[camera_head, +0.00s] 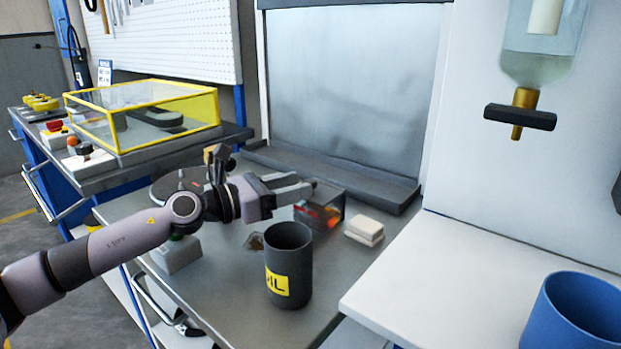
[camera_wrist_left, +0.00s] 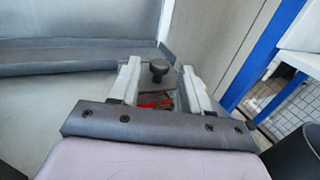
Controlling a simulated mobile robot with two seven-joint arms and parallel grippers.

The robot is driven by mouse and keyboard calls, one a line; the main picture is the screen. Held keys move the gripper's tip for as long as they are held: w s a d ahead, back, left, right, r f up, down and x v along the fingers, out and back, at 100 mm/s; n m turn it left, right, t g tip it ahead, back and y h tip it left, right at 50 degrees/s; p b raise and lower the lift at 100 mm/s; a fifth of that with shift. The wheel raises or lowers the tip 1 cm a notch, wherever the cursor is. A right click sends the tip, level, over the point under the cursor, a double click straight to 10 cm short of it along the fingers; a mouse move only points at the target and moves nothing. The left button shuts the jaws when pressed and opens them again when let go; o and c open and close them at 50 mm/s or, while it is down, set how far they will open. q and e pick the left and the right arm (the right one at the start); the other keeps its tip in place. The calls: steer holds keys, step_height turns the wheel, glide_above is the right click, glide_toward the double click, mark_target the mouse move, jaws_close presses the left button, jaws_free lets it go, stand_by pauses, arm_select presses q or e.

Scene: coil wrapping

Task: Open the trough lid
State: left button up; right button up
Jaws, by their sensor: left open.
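The trough is a small dark-walled box (camera_head: 334,212) on the grey bench, with red and orange pieces showing inside. Its lid appears to be on; a dark round knob (camera_wrist_left: 158,68) stands up from it in the left wrist view. Red pieces (camera_wrist_left: 155,100) show below the knob. My left gripper (camera_head: 305,187) is open at the trough, its fingers over the near left part of the box. In the left wrist view its two fingers (camera_wrist_left: 160,72) lie on either side of the knob, apart from it. The gripper hides much of the lid in the head view. My right gripper is not in view.
A dark cup with a yellow label (camera_head: 288,265) stands close in front of the trough. White blocks (camera_head: 364,232) lie to its right. A raised metal screen (camera_head: 345,85) is behind. A white counter (camera_head: 440,270) with a blue bucket (camera_head: 575,315) is at right.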

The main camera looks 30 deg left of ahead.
arm_select(q)
steer(key=shift+p+x, duration=0.6)
steer(key=shift+x, duration=0.85)
steer(key=shift+w+d, duration=0.2)
steer(key=shift+w, duration=0.2)
steer(key=shift+w+d, duration=0.1)
steer(key=shift+w, duration=0.05)
jaws_close()
